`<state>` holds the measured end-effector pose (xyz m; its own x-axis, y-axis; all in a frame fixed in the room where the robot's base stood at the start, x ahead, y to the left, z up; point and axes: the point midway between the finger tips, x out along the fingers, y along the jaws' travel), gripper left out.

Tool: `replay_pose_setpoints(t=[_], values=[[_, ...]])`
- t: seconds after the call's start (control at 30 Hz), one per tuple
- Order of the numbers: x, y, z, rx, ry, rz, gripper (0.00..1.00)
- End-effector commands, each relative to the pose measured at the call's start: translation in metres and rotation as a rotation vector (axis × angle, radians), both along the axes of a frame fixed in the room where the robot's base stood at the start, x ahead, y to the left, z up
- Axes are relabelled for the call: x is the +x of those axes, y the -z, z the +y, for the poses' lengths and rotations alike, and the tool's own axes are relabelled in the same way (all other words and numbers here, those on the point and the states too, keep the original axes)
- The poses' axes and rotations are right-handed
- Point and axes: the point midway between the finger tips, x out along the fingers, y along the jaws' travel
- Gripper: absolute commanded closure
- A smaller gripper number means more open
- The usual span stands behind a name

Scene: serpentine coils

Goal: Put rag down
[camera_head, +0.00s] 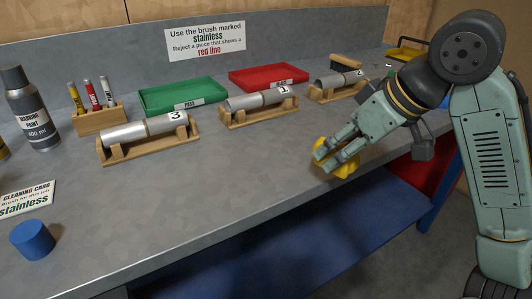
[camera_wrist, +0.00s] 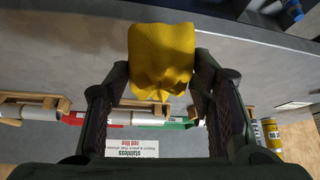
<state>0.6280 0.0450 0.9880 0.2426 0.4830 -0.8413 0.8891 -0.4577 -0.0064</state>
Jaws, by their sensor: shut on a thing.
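A yellow rag (camera_head: 346,164) is held between the fingers of my gripper (camera_head: 338,156), near the front edge of the grey bench (camera_head: 235,185). In the wrist view the rag (camera_wrist: 161,58) hangs bunched between the two fingertips (camera_wrist: 160,80), with both fingers against its sides. I cannot tell whether the rag touches the bench surface.
Metal tubes marked 3 (camera_head: 146,130), 1 (camera_head: 258,99) and 2 (camera_head: 338,84) lie on wooden cradles behind. A green tray (camera_head: 180,92) and a red tray (camera_head: 268,76) stand at the back. A blue cylinder (camera_head: 32,239) stands at front left. The front middle of the bench is clear.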

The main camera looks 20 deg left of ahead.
Motion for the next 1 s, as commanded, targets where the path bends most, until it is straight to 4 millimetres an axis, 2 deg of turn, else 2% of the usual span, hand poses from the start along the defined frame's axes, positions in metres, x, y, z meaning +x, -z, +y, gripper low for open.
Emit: replay_pose_setpoints(t=[0.03, 0.2, 0.4, 0.73, 0.9, 1.0], values=[[0.0, -0.001, 0.016, 0.0, -0.009, 0.0, 0.73], [0.003, 0.004, 0.063, 0.0, -0.009, 0.0, 0.73], [0.006, 0.008, 0.105, 0.0, -0.005, 0.0, 0.73], [0.008, 0.011, 0.133, 0.0, -0.002, -0.001, 0.73], [0.008, 0.039, 0.132, 0.0, 0.003, 0.002, 0.73], [0.008, 0.047, 0.133, 0.002, 0.0, 0.001, 0.73]])
